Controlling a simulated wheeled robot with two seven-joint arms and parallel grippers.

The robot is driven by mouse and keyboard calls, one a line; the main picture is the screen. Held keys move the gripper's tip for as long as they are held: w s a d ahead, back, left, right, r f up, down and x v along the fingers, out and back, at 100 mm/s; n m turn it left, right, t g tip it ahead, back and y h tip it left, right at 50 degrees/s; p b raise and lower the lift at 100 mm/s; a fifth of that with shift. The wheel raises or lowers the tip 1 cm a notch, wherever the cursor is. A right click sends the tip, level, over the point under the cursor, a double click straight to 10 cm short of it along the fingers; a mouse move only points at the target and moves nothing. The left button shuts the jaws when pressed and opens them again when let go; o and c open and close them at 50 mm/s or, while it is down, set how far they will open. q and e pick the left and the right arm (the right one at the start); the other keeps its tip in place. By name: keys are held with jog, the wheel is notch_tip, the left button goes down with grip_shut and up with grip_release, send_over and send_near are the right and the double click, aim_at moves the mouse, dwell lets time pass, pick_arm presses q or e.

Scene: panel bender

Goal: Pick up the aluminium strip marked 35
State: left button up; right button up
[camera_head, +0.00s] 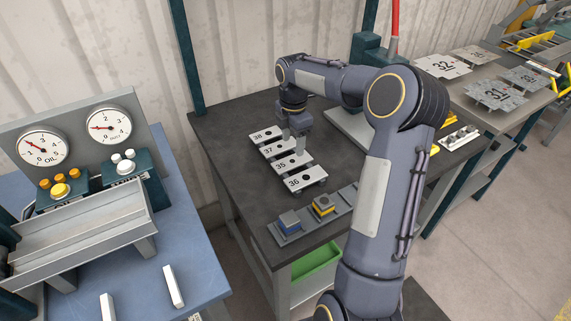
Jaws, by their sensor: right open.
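The aluminium strip marked 35 (283,168) lies flat on the dark workbench top, third from the back in a row of strips. Strips marked 38 (262,135) and 37 (271,150) lie behind it, and the strip marked 36 (300,182) lies in front. My right gripper (299,148) points down, open, at the right ends of the strips marked 37 and 35. It covers part of that area, and I cannot tell how far above the strips its fingertips are. My left gripper is not in view.
A grey tray (283,238) with blue and yellow blocks sits at the bench's front edge. Left is a blue bench (190,255) with gauges (109,126). Numbered plates (442,67) lie on a table at the right. Bare bench top (236,185) lies left of the strips.

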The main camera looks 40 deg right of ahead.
aim_at(292, 156)
jog(key=shift+w+f+p, duration=0.1)
jog(key=shift+f+p, duration=0.2)
jog(key=shift+f, duration=2.75)
jog(key=shift+f, duration=0.25)
jog(key=shift+c, duration=0.2)
jog(key=c, duration=0.7)
jog(key=shift+c, duration=0.3)
jog(key=shift+r, duration=0.15)
